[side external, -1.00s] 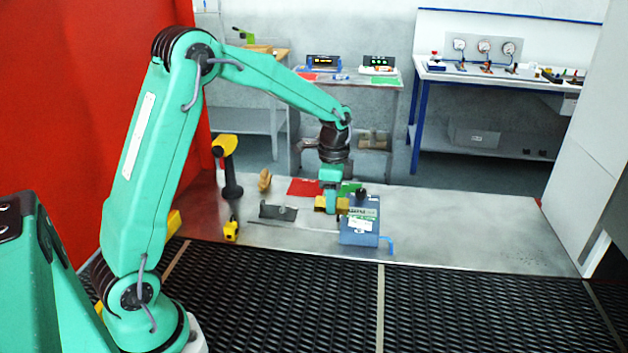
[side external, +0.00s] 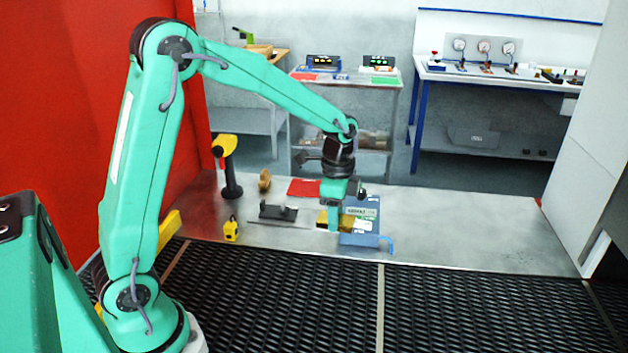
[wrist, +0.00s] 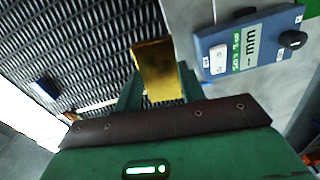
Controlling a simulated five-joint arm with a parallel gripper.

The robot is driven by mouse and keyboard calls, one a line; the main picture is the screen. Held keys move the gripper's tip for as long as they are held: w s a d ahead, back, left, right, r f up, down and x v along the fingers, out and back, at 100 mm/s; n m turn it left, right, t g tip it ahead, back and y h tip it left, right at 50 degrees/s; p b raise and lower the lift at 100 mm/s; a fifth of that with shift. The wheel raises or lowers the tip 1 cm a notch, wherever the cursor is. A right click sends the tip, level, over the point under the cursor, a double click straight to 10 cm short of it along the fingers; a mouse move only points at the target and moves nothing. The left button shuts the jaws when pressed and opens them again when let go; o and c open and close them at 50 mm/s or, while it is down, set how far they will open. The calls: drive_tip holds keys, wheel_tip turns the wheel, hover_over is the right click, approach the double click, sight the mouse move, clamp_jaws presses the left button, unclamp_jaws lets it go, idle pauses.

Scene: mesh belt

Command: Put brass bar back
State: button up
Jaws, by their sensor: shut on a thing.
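The brass bar (wrist: 158,64) is a short gold block in the wrist view, with my gripper (wrist: 161,92) shut on it between its two green fingers. In the side view, my gripper (side external: 336,221) points down by the near side of the metal table, and the gold bar (side external: 325,219) shows at its fingers. A blue measuring device (side external: 363,240) with a label and black knob is just right of and partly behind my gripper. It also shows in the wrist view (wrist: 216,40), beside the bar. The height of the bar above the table is unclear.
The black mesh belt (side external: 480,305) runs along the table's near edge. A dark bracket (side external: 277,212), a yellow tape measure (side external: 231,230), a yellow-black handheld tool (side external: 229,170) and a red sheet (side external: 303,187) are left of my gripper. The metal table's right side (side external: 465,220) is clear.

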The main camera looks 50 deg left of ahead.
drive_tip(key=s+d+m, duration=0.3)
drive_tip(key=s+d, duration=0.6)
drive_tip(key=s, duration=0.1)
drive_tip(key=shift+s+d+f, duration=0.15)
drive_tip(key=shift+s+f, duration=0.15)
drive_tip(key=shift+s, duration=0.05)
hover_over(313, 270)
wheel_tip(313, 270, down, 7)
drive_tip(key=shift+f, duration=0.15)
drive_tip(key=shift+f, duration=1.85)
drive_tip(key=shift+f, duration=0.2)
